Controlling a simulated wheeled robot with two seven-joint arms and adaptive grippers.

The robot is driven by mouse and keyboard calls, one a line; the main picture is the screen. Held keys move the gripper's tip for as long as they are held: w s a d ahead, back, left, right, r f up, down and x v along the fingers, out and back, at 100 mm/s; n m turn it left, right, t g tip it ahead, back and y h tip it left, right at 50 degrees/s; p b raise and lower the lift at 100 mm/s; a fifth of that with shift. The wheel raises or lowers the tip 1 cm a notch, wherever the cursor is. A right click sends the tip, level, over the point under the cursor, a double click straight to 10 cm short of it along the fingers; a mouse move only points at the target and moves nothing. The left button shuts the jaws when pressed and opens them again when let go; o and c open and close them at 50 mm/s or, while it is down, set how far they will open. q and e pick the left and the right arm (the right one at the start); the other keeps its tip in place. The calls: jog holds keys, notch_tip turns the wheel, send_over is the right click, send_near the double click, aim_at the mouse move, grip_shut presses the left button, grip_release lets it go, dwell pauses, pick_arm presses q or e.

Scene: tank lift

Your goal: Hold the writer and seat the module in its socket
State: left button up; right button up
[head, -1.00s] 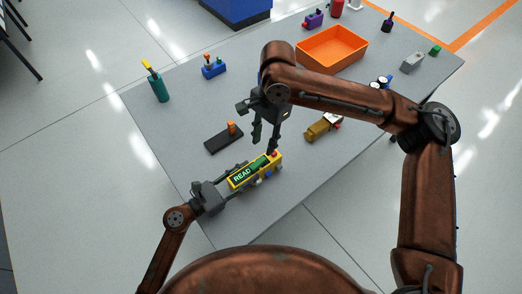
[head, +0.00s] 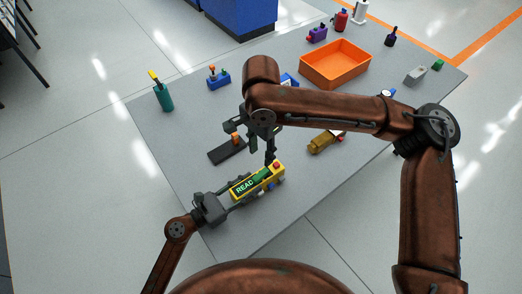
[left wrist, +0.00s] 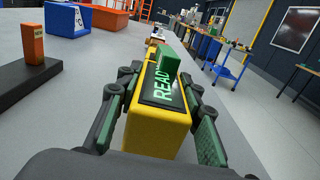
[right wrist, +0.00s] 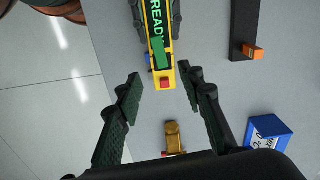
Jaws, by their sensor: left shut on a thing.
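The yellow writer (head: 258,182) lies on the grey table, its screen lit green with "READ" legible. My left gripper (head: 233,194) is shut on its near end; the left wrist view shows a finger on each side of the yellow body (left wrist: 158,135). A green block (right wrist: 158,52) sits on top of the writer, beside the screen text. An orange module (left wrist: 33,42) marked "NEW" stands upright on a black base (head: 222,155) left of the writer. My right gripper (right wrist: 160,80) is open and empty above the table, near the writer's red-button end.
A blue box (right wrist: 268,132) and a brass-coloured piece (head: 320,143) lie near the right gripper. Farther back are an orange tray (head: 308,70), a blue holder (head: 219,80) and a teal cup (head: 164,98). Bare table lies between the black base and teal cup.

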send_over(261, 174)
notch_tip(261, 174, down, 6)
jog(key=shift+w+d+r, duration=0.1)
jog(key=shift+d+r, duration=0.05)
jog(key=shift+r, duration=0.05)
jog(key=shift+f, duration=3)
grip_shut()
